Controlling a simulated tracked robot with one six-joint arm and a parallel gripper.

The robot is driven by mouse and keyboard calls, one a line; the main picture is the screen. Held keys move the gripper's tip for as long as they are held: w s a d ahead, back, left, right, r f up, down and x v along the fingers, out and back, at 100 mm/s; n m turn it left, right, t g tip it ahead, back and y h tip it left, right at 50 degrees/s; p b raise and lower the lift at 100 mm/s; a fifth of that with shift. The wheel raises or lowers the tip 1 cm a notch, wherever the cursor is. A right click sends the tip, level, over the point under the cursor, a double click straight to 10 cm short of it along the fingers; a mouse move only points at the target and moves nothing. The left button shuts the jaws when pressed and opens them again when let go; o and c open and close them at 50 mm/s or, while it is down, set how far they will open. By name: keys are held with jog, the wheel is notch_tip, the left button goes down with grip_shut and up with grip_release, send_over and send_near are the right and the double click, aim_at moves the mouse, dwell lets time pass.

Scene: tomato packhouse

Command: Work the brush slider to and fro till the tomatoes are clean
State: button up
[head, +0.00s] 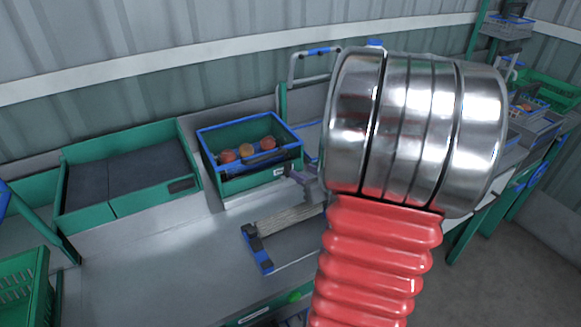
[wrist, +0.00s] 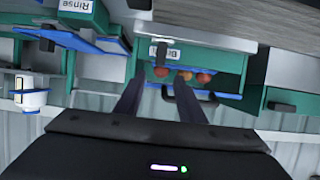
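Three tomatoes, two red and one orange (head: 246,150), sit in a green box with a blue rim (head: 212,175) on the bench. They also show in the wrist view (wrist: 184,76). A dark handle (head: 268,157), which looks like the brush slider's, spans the front of the box. In the wrist view the dark handle (wrist: 186,94) shows around the fingertips. My gripper (wrist: 158,88) is open, its two fingers apart, close to the handle; I cannot tell whether they touch it. In the head view my gripper (head: 303,183) is partly hidden behind my arm.
A green tray with dark panels (head: 84,217) stands left of the box. A blue-ended rack (head: 262,262) lies in front. A bin labelled Rinse (wrist: 76,6) shows in the wrist view. A green crate (head: 24,290) is at lower left. The bench's front left is clear.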

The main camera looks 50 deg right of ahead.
aim_at(289, 165)
jog(key=x, duration=0.9)
jog(key=shift+c, duration=0.5)
grip_shut()
jog(key=shift+a, duration=0.15)
